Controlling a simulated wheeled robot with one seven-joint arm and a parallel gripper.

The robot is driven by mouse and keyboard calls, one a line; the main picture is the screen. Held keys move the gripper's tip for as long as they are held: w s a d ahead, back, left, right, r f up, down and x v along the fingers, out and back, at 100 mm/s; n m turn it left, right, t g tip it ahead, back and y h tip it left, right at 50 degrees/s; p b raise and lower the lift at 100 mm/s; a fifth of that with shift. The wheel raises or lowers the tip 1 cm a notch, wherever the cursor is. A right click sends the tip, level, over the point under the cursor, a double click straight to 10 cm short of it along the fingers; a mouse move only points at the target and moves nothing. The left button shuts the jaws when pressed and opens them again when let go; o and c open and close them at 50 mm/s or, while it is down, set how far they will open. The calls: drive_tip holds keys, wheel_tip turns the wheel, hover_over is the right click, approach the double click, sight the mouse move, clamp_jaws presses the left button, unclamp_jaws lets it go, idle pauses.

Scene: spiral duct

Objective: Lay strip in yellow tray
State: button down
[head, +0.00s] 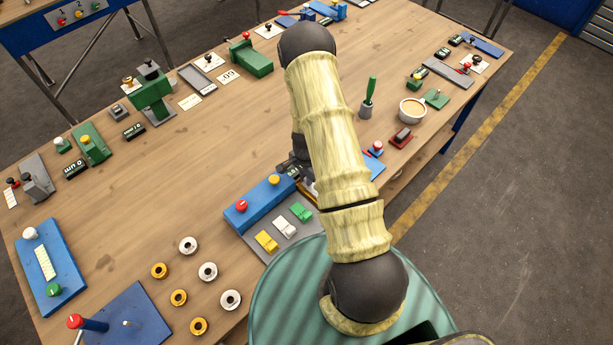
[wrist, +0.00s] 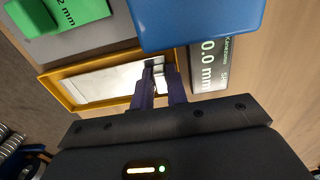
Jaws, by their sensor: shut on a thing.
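The yellow tray (wrist: 57,103) lies below my gripper in the wrist view, with a yellow rim around a pale inside. A bright silvery strip (wrist: 118,78) shows inside the rim, running left from my fingers. My gripper (wrist: 160,78) is over the tray's right end, its dark fingers shut on the strip's right end. Whether the strip rests on the tray floor or is just above it, I cannot tell. Only a small bit of the tray's yellow edge (head: 309,195) shows beside my arm.
A blue box (wrist: 195,20) with red and yellow knobs and a black "0.0 mm" display (wrist: 208,65) stand close to the tray. A grey plate (head: 291,229) carries yellow, white and green blocks. Several rings lie at the front left. The table's middle is clear.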

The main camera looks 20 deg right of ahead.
drive_tip(key=c, duration=1.3)
unclamp_jaws()
drive_tip(key=shift+r, duration=0.1)
drive_tip(key=shift+w, duration=0.2)
drive_tip(key=shift+c, duration=1.2)
drive_tip(key=shift+r, duration=0.1)
